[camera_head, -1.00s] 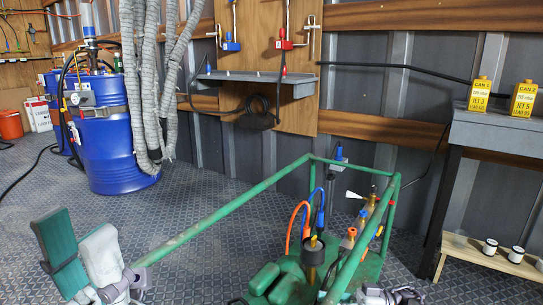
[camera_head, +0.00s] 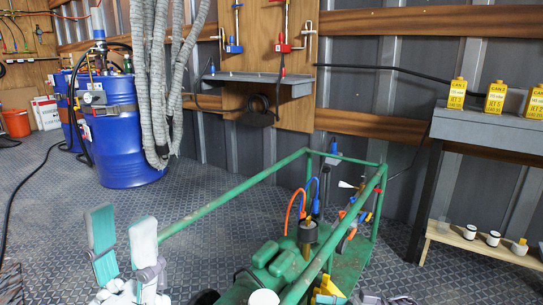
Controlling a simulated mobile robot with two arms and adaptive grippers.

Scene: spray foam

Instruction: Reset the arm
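My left gripper (camera_head: 122,228) is at the lower left. Its two fingers, with pale green pads, point up and stand apart, with floor showing between them, so it is open and empty. The near end of the green cart's rail (camera_head: 235,198) appears just right of the right finger; I cannot tell if they touch. Small grey parts (camera_head: 371,299) at the bottom edge may belong to my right arm, but no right fingers show.
The green cart, with hoses and a brass-topped cylinder (camera_head: 308,232), fills the lower middle. Blue drums (camera_head: 119,150) stand back left. Yellow cans (camera_head: 495,97) stand on a grey shelf (camera_head: 485,128) at right, above a low wooden bench (camera_head: 480,245).

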